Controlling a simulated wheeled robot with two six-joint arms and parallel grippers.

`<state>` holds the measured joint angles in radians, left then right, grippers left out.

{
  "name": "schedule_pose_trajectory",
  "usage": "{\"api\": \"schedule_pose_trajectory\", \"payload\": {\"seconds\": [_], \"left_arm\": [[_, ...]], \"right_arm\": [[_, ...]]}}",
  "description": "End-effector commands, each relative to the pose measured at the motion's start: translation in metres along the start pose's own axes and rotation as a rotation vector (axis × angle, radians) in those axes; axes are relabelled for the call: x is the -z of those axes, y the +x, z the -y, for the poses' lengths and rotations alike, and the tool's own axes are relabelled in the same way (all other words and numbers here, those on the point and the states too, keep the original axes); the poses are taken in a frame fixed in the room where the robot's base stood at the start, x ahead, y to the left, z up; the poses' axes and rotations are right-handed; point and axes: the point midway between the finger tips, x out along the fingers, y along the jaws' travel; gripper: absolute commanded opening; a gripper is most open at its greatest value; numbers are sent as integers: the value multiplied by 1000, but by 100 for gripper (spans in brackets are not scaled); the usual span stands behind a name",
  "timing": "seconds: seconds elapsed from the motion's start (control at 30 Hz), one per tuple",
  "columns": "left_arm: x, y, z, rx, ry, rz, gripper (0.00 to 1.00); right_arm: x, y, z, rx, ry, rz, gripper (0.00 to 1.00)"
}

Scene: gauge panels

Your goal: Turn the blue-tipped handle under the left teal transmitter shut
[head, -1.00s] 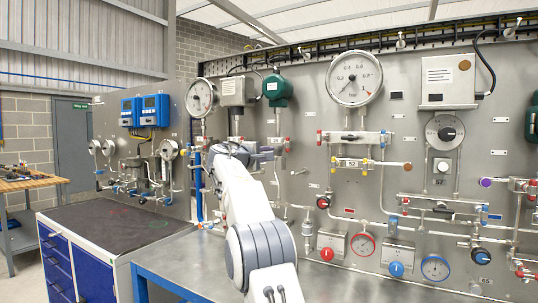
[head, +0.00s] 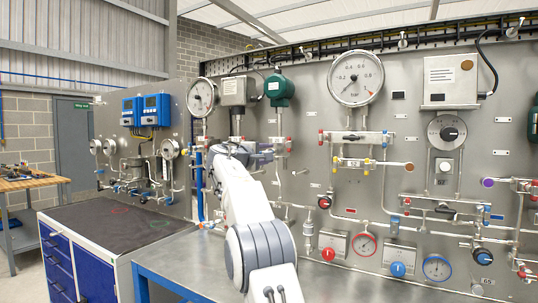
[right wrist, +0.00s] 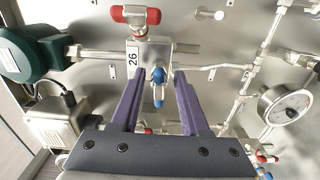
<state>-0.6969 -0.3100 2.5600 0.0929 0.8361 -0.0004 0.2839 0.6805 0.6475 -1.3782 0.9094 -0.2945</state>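The left teal transmitter (head: 279,88) is on the panel above a small valve manifold in the head view. It also shows at the left of the right wrist view (right wrist: 25,45). The blue-tipped handle (right wrist: 158,77) is on the manifold block labelled 26 in the right wrist view. My right gripper (right wrist: 160,84) is open, with one purple finger on each side of the blue tip. I see gaps between the tip and both fingers. In the head view my right arm and gripper hide most of this manifold. My left gripper is not in view.
A red T-handle (right wrist: 135,14) sits on the same block. A round gauge (right wrist: 284,102) and thin pipes are to the right in the wrist view. A grey transmitter housing (head: 237,92) is beside the teal one. A metal bench (head: 185,265) stands below the panel.

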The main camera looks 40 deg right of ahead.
Motion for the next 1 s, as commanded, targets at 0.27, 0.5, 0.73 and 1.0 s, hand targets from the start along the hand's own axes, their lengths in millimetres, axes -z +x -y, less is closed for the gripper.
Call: {"api": "schedule_pose_trajectory", "payload": {"seconds": [0.27,0.5,0.73,1.0], "left_arm": [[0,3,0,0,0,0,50],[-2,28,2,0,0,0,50],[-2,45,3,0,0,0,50],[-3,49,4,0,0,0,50]], "right_arm": [[-3,-2,0,0,1,6,45],[-1,-40,4,-1,3,1,45],[-1,-84,2,-1,3,2,45],[-1,-104,0,0,2,4,45]]}}
